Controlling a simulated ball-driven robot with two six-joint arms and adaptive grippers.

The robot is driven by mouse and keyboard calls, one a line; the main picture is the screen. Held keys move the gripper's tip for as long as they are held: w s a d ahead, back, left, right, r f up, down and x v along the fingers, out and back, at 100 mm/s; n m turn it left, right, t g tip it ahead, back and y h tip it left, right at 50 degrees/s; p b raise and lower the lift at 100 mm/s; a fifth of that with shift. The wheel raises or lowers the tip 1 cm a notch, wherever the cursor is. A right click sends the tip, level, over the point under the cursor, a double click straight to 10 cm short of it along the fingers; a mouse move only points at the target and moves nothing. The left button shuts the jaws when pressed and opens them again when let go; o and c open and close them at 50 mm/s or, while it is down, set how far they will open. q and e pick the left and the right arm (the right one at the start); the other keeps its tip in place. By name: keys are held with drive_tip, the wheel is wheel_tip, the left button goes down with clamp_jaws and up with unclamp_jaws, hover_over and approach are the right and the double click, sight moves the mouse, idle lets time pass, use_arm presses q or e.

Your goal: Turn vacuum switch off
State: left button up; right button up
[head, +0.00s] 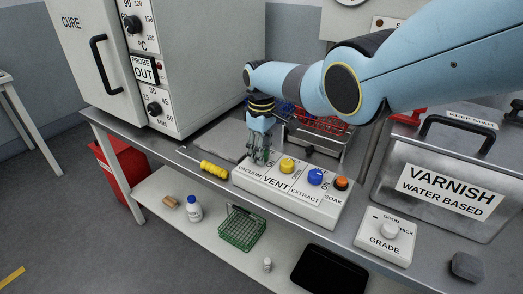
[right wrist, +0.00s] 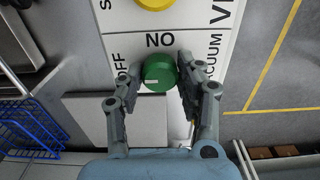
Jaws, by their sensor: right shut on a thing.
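The vacuum switch is a round green knob (right wrist: 159,71) on the white control panel (head: 245,180), at its left end beside the VACUUM label. In the right wrist view, the words OFF and ON (upside down) are printed around the knob, and a small white mark shows on its near left part. I cannot tell for sure which word the mark points to. My right gripper (head: 261,154) is over the panel from above. In the right wrist view its two fingers (right wrist: 159,88) are closed around the knob. The knob is mostly hidden in the head view. My left gripper is not in view.
A yellow knob (head: 287,166), a blue knob (head: 316,177) and an orange button (head: 341,183) sit along the same panel. A yellow-handled tool (head: 214,169) lies to its left. The CURE oven (head: 85,60) stands behind left, the varnish case (head: 440,195) at right.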

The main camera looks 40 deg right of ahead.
idle(0.5)
drive_tip(key=o, duration=1.1)
drive_tip(key=shift+o, duration=0.2)
wheel_tip(320, 180, up, 12)
